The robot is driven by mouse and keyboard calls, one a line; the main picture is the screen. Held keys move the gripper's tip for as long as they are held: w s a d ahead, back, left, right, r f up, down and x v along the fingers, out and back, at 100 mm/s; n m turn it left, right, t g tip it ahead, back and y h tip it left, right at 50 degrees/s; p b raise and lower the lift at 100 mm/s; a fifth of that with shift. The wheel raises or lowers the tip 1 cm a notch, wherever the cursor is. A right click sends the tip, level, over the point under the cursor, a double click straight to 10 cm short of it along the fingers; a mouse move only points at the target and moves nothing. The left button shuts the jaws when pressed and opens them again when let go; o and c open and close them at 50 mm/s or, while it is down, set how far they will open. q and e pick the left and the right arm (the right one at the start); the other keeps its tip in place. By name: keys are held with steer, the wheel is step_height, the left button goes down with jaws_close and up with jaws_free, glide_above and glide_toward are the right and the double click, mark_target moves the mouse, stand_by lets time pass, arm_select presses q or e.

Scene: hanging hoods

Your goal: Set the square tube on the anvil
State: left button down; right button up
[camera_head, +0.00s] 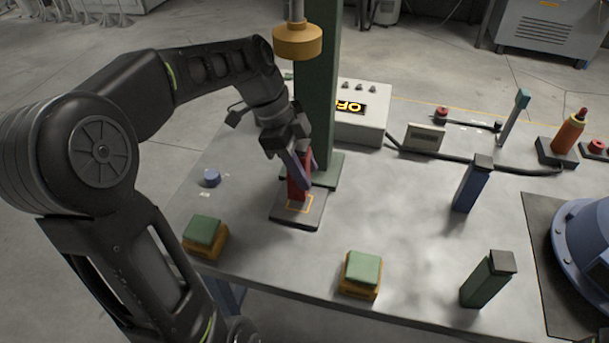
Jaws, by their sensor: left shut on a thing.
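My left gripper (302,172) reaches in from the left and is shut on a red square tube (295,191). The tube is upright over the dark anvil plate (312,217), in front of the green column. Its lower end appears at the orange square outline marked on the plate; I cannot tell whether it touches the plate. The gripper hides the tube's upper part. An orange-yellow round press head (297,41) hangs well above the gripper. My right gripper is not in view.
The green column (318,90) stands close behind the gripper. Two green-topped yellow blocks (205,231) (362,270) sit at the front edge. A blue post (470,190) and a green post (484,284) stand right. The table's middle is clear.

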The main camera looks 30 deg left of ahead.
arm_select(q)
steer(key=shift+f, duration=1.2)
steer(key=shift+f, duration=0.1)
steer(key=c, duration=0.9)
jaws_free()
steer(key=shift+r, duration=0.2)
steer(key=v, duration=0.7)
steer(key=p+v, duration=0.3)
steer(key=v, duration=0.2)
steer(key=shift+s+f, duration=0.1)
